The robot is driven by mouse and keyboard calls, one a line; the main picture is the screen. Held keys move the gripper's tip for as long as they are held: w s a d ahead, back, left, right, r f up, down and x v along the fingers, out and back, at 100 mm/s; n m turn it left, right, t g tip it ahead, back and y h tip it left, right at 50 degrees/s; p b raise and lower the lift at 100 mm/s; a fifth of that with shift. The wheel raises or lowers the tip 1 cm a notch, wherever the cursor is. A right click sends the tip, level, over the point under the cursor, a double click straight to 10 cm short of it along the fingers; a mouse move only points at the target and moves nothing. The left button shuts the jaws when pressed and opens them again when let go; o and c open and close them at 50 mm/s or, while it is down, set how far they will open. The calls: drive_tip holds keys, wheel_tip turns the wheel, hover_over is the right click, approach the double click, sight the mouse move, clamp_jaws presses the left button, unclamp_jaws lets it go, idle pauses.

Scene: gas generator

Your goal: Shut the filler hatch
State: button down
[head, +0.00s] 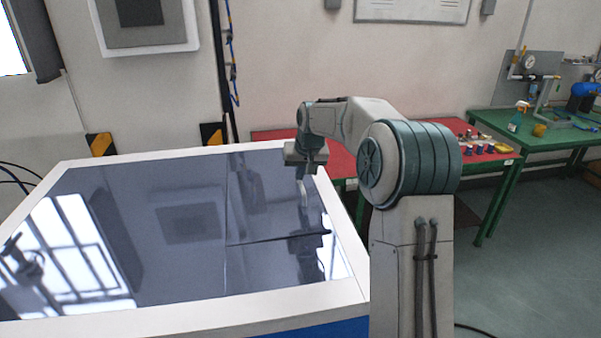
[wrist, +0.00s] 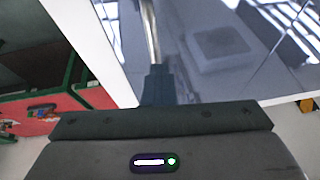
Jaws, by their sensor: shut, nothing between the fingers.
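The generator's glossy dark top (head: 140,200) sits inside a white frame at the left and centre of the head view. A panel that looks like the filler hatch (head: 265,215) is at the right of this top, marked by a seam on its left and a dark line along its near edge. I cannot tell whether it lies flush or is slightly raised. My gripper (head: 304,192) points down over this panel, shut and empty; contact cannot be told. In the wrist view the narrow shut fingers (wrist: 150,30) show against the glossy surface (wrist: 220,50) and its white frame.
A red-topped bench (head: 280,136) stands behind the generator, and a green table (head: 550,135) with tools is at the right. Yellow-black posts (head: 101,144) stand behind the generator's far edge. Open floor (head: 540,240) lies to the right.

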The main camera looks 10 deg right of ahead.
idle(0.3)
drive_tip(key=c, duration=1.5)
unclamp_jaws()
drive_tip(key=b+v, duration=0.3)
drive_tip(key=v, duration=1)
drive_tip(key=shift+s+d+r, duration=0.1)
drive_tip(key=shift+s+r, duration=0.1)
drive_tip(key=shift+r, duration=0.15)
